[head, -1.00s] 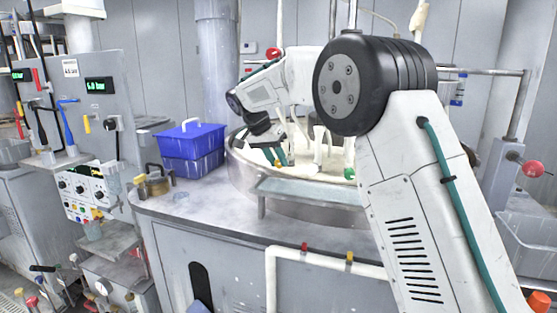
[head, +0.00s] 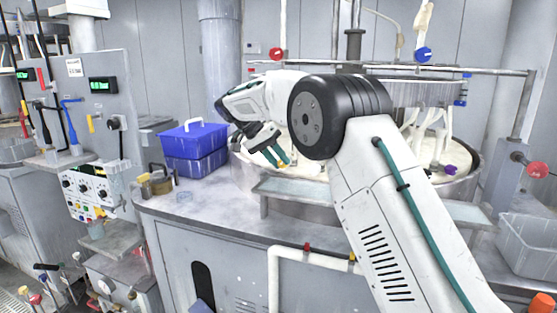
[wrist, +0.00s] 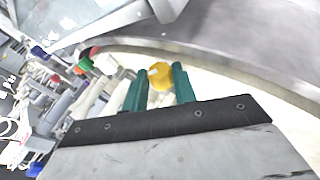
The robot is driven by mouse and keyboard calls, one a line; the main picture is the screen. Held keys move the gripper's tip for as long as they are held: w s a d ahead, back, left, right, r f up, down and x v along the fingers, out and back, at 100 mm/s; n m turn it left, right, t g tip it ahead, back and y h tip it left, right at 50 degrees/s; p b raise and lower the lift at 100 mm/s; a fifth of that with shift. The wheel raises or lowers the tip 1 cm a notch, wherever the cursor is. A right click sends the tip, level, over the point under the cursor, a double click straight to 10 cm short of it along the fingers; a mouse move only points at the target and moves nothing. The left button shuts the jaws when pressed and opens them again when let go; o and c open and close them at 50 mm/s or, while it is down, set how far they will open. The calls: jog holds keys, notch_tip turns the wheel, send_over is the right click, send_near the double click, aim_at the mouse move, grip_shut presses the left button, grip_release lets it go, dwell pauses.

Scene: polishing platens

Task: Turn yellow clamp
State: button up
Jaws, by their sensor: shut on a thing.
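The yellow clamp (wrist: 160,75) is a rounded knob between my gripper's two teal fingers in the wrist view. My gripper (wrist: 158,82) is shut on it, one finger on each side. In the head view my gripper (head: 275,156) reaches down at the left rim of the round metal basin (head: 243,172). Only a small bit of yellow shows at its fingertips there. The clamp's base is hidden by the fingers, so its turn angle cannot be read.
A blue box (head: 193,142) stands on the grey worktop left of the basin. A metal rail with a red knob (head: 277,53) and a blue knob (head: 424,54) runs above. A purple knob (head: 450,171) sits at the basin's right. A control cabinet (head: 105,120) stands at the left.

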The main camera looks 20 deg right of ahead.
jog(key=shift+f, duration=0.1)
jog(key=o, duration=1)
jog(key=t, duration=0.1)
jog(key=t+y, duration=0.1)
jog(key=y, duration=0.1)
jog(key=shift+s+d+r+m+t, duration=0.3)
jog(key=shift+s+r+m+t, duration=0.05)
jog(key=shift+m+t, duration=0.05)
jog(key=t+y, duration=0.2)
jog(key=t, duration=0.1)
jog(key=m+t+y, duration=0.1)
jog(key=t+y, duration=0.1)
jog(key=shift+s+d+f, duration=0.15)
jog(key=shift+s+d, duration=0.15)
jog(key=shift+s, duration=0.1)
jog(key=v, duration=0.8)
jog(key=s+d+n+g, duration=0.1)
jog(key=s+n, duration=0.2)
jog(key=s, duration=0.9)
jog(key=s+d+f+n+g, duration=0.1)
jog(key=s+d+n, duration=0.1)
jog(key=s, duration=1)
jog(key=shift+d+f+n+g+y, duration=0.2)
jog(key=shift+f+n+g+y, duration=0.1)
jog(key=shift+n, duration=0.1)
